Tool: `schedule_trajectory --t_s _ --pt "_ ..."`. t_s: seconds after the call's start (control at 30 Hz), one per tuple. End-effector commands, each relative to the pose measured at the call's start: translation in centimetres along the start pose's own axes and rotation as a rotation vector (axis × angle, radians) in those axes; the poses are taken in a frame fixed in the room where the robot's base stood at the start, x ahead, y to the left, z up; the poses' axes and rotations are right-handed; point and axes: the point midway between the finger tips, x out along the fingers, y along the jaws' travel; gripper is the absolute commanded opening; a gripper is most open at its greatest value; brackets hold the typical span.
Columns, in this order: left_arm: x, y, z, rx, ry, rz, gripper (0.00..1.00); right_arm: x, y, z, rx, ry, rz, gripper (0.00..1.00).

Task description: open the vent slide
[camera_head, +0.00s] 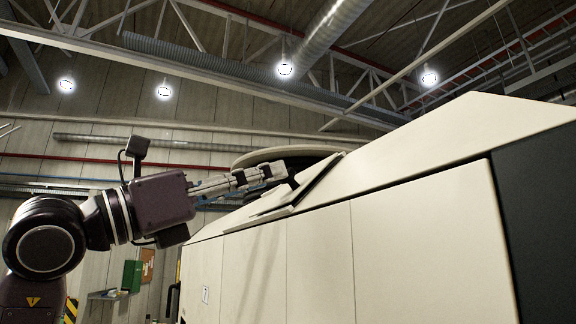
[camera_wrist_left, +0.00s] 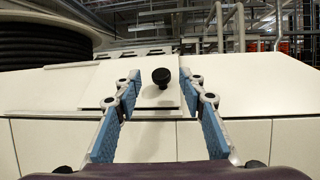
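The vent slide is a pale flat panel (camera_wrist_left: 150,97) on the sloped top of the cream machine housing, with a round black knob (camera_wrist_left: 161,76) standing on it. In the head view the slide's raised plate (camera_head: 318,182) shows edge-on just right of my left gripper (camera_head: 272,174). In the left wrist view my left gripper (camera_wrist_left: 160,88) is open, with its blue-padded fingers spread left and right of the knob. The knob appears between or just beyond the fingertips; I cannot tell the exact depth. Nothing is held. My right gripper is not in view.
The cream machine housing (camera_head: 420,235) fills the right of the head view, with a dark end panel (camera_head: 540,200). A large black hose reel (camera_wrist_left: 45,45) stands at the left in the wrist view. A green box (camera_head: 131,275) is on the far wall.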

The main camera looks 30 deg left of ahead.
Motion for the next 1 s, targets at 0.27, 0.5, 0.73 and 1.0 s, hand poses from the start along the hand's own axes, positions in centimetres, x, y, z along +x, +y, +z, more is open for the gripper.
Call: schedule_trajectory --t_s 0.27,0.5,0.73,1.0 --pt "4.0 -0.1 0.0 -0.003 0.004 -0.003 0.37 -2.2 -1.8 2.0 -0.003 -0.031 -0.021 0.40" --pt "4.5 -0.1 -0.1 -0.002 0.002 -0.002 0.37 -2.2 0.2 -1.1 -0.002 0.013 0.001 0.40" --pt "4.5 -0.1 -0.1 -0.002 0.002 -0.003 0.25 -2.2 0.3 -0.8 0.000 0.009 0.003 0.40" --pt "4.5 -0.1 -0.1 -0.002 0.002 -0.003 0.00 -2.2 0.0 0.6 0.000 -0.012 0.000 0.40"
